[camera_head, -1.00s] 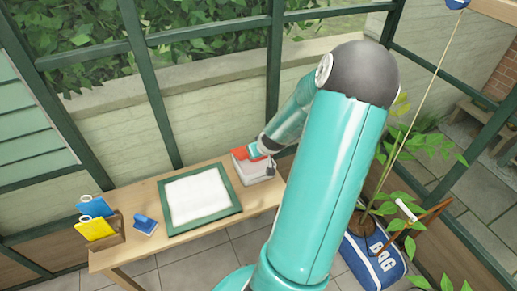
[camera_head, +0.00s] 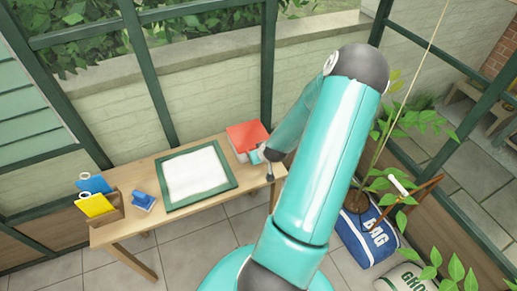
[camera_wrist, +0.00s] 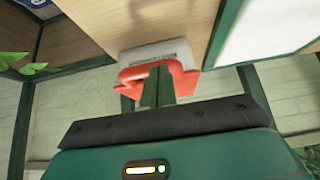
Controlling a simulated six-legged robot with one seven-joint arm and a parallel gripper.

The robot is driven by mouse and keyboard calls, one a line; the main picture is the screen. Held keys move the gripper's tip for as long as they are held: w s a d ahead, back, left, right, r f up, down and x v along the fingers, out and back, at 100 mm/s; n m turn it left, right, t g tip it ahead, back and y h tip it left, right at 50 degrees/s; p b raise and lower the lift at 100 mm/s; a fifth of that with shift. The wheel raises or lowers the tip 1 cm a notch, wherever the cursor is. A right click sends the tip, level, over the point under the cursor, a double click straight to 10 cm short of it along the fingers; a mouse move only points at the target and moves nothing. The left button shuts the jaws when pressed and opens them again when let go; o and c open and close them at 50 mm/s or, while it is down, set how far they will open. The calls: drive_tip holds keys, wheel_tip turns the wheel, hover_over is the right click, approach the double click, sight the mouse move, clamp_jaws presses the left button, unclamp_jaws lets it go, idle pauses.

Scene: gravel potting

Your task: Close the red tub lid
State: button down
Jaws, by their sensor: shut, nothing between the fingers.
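My gripper (camera_head: 258,155) is beside the tub's near right side, partly hidden by my arm. In the wrist view, my shut, empty fingers (camera_wrist: 158,70) overlap the red lid (camera_wrist: 185,80), with the tub (camera_wrist: 140,55) behind it. Whether the fingertips touch the lid is unclear.
A green-framed white panel (camera_head: 230,180) lies mid-table. A wooden holder (camera_head: 117,203) with blue and yellow items and a small blue object (camera_head: 144,201) are at the left. A blue bag (camera_head: 365,240) and a plant (camera_head: 410,190) stand right of my arm.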

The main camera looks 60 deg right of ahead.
drive_tip(key=shift+a+f, duration=0.1)
drive_tip(key=shift+f, duration=0.7)
drive_tip(key=shift+s, duration=0.1)
drive_tip(key=shift+r, duration=0.1)
